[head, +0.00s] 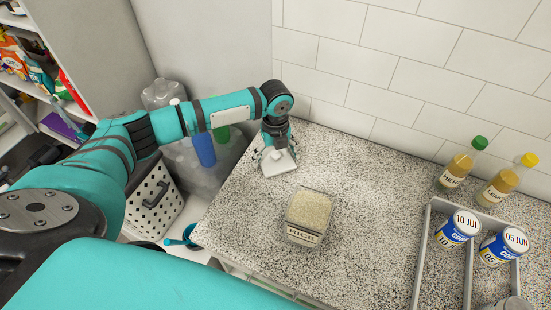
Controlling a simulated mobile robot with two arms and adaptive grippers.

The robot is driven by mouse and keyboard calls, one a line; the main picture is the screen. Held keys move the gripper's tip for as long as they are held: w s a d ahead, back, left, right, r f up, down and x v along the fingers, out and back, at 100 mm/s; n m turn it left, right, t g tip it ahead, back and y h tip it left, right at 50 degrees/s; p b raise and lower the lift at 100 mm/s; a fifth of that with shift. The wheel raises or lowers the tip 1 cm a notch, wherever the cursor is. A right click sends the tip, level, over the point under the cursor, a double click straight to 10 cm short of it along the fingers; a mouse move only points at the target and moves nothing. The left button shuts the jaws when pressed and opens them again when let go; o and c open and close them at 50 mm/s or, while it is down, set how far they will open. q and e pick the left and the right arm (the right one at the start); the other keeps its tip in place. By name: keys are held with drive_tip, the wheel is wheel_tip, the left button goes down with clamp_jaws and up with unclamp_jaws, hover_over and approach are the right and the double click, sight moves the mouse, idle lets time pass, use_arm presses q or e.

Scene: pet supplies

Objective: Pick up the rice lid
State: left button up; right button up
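The finger closure is too small to make out, and I cannot tell whether the lid rests on the counter. My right gripper is not in view.
A grey divided tray (424,252) at the right holds blue and white cans (458,228). Bottles with a green cap (458,165) and a yellow cap (508,180) stand behind it. A tiled wall (400,75) bounds the back.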

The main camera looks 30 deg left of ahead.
use_arm(q)
drive_tip(key=c, duration=0.7)
drive_tip(key=shift+c, duration=0.2)
drive_tip(key=shift+r, duration=0.1)
